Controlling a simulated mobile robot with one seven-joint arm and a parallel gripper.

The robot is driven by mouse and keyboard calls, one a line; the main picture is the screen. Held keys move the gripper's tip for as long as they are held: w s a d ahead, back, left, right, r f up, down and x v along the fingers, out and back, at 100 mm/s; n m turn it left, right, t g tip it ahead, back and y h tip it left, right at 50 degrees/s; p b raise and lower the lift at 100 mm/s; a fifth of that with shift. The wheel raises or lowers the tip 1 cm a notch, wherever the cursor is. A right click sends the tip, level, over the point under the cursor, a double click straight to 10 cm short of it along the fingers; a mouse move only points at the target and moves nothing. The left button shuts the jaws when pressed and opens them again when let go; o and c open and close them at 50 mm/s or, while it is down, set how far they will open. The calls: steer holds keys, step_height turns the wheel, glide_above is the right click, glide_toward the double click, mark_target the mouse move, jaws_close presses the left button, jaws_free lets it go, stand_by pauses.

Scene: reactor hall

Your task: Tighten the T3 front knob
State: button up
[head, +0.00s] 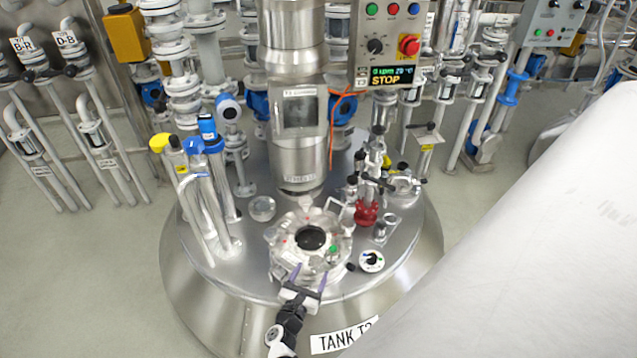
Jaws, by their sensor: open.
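The steel tank (225,285) carries a label partly hidden by a white surface at right. On its lid is a round pale hatch (290,262) with a dark round centre and knob-like fittings around its rim. My gripper (309,273) reaches in from the front, its two purple-tipped fingers open and apart at the hatch's front rim. The front knob is too small to make out clearly there; I cannot tell whether it lies between the fingers. Nothing is visibly held.
A red fitting (367,213) and a round dial (371,261) stand right of the hatch. Tall pipes with a blue cap (207,127) rise at left. A steel column (297,150) stands behind. A control box (391,40) reads STOP. Floor at left is clear.

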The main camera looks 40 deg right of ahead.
mark_target(319, 256)
steer(key=b+x, duration=0.2)
steer(key=x, duration=0.4)
steer(key=shift+w+d, duration=0.15)
steer(key=shift+d, duration=0.25)
steer(key=c, duration=1)
steer(key=shift+m+g+b, duration=0.3)
steer(key=shift+g, duration=0.2)
